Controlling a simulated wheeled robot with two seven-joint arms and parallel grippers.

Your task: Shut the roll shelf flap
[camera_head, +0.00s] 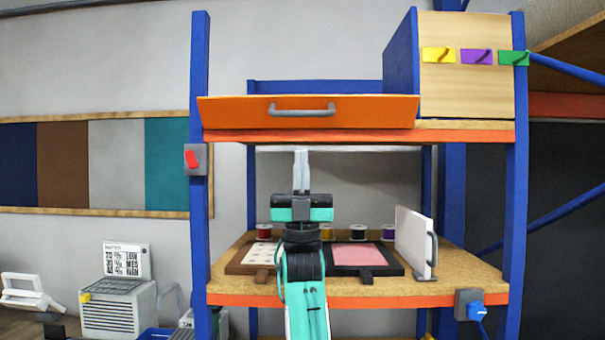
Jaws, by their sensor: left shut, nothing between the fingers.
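The orange flap (240,112) with a grey bar handle (301,110) runs along the front of the upper shelf. It looks tilted, its top edge leaning out toward me, and the shelf space behind it is open above it. My left gripper (301,155) points straight up below the flap, in front of the middle shelf. Its fingers are together and empty, apart from the flap and its handle. My right gripper is not in view.
The middle shelf (460,265) holds a pink-faced board (357,254), a brown-framed board (246,258), thread spools (360,232) and a white panel with a handle (411,240). Blue posts (200,60) flank the shelves. A wooden box (465,95) stands upper right.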

